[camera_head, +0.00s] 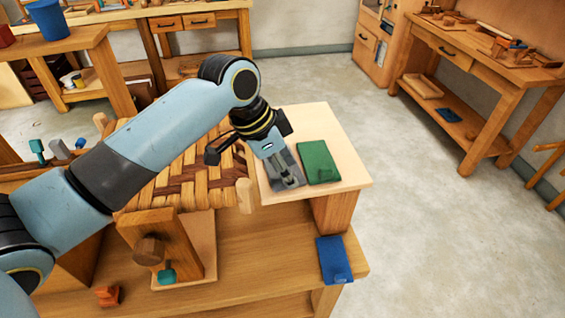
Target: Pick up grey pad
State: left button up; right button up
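The grey pad (294,163) lies on the pale raised board (340,167) at the right end of the workbench. My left gripper (288,181) points down over the grey pad and covers much of it. Its fingers are small and close in colour to the pad, so I cannot tell whether they are open, shut or touching it. A green pad (318,162) lies on the same board just right of the grey pad. My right gripper is not in view.
A woven seat (185,172) on a wooden frame stands left of the board, under my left arm. A blue pad (333,258) lies at the bench's lower right edge. An orange piece (108,296) lies at the front left. Open floor is to the right.

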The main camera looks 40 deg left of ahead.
pick_arm(q)
jog(key=shift+w+d+f, duration=0.15)
jog(key=shift+f, duration=0.35)
jog(key=shift+w+f, duration=0.1)
jog(key=shift+f, duration=0.1)
jog(key=shift+c, duration=2)
grip_shut()
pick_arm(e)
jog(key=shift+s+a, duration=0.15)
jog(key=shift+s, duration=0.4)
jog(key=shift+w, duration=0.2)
pick_arm(q)
jog(key=shift+r, duration=0.15)
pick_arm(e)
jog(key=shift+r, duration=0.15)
